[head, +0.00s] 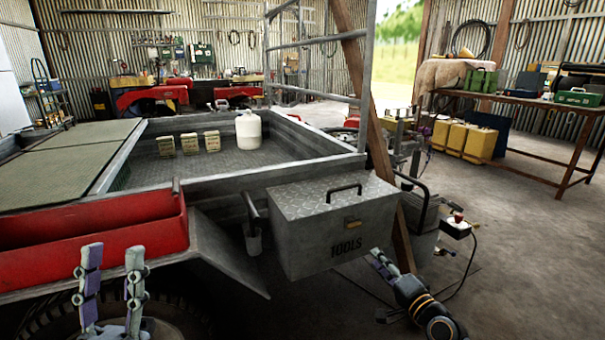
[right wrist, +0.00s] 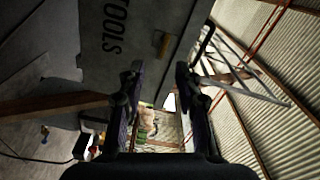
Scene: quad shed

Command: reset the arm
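My left gripper (head: 112,252) stands at the lower left of the head view, its two fingers pointing up and spread apart with nothing between them. It is in front of the red side panel of the trailer (head: 90,240). My right gripper (head: 378,256) is low in the head view, just right of the grey metal box marked TOOLS (head: 310,248). In the right wrist view its two fingers (right wrist: 160,72) are apart and nothing is held between them. The tools box also fills the upper middle of that view (right wrist: 125,30), beyond the fingertips.
The trailer bed holds several small tan containers (head: 190,143) and a white jug (head: 248,131). A wooden post (head: 378,150) leans close to my right gripper. Yellow containers (head: 470,140) stand by a workbench (head: 530,104) at right. The concrete floor (head: 530,270) at lower right is mostly clear.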

